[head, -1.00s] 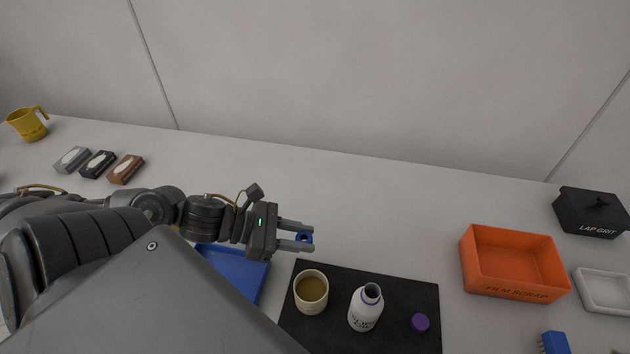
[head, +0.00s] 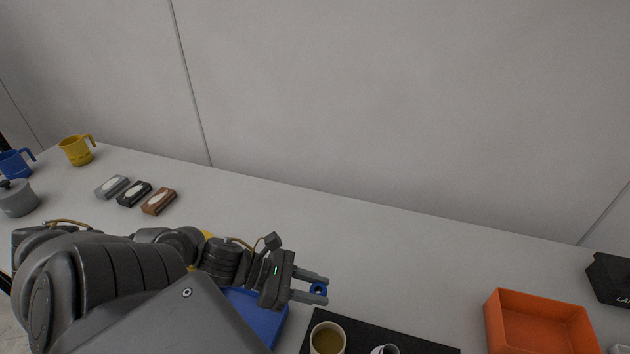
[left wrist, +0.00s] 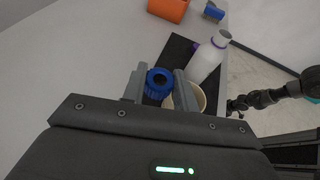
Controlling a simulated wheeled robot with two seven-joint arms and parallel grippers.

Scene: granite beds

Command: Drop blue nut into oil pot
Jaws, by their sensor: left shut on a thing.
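The blue nut (head: 319,289) is a ring with a hole. My left gripper (head: 318,290) is shut on it, and it also shows between the fingers in the left wrist view (left wrist: 158,84). The nut is held above the bench. A cream pot with yellow-brown liquid (head: 327,340) stands on the black mat (head: 402,338), right of and nearer than the gripper in the head view. In the left wrist view the pot (left wrist: 196,98) is partly hidden behind the fingers. A dark arm, likely my right, shows at the right there; its fingers are too small to read.
A white bottle (left wrist: 207,60) stands on the mat beside the pot. A blue tray (head: 262,318) lies below my left gripper. An orange bin (head: 540,322) and a black box (head: 612,278) are at the right. Mugs, a grey lidded pot (head: 16,199) and small blocks are at the left.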

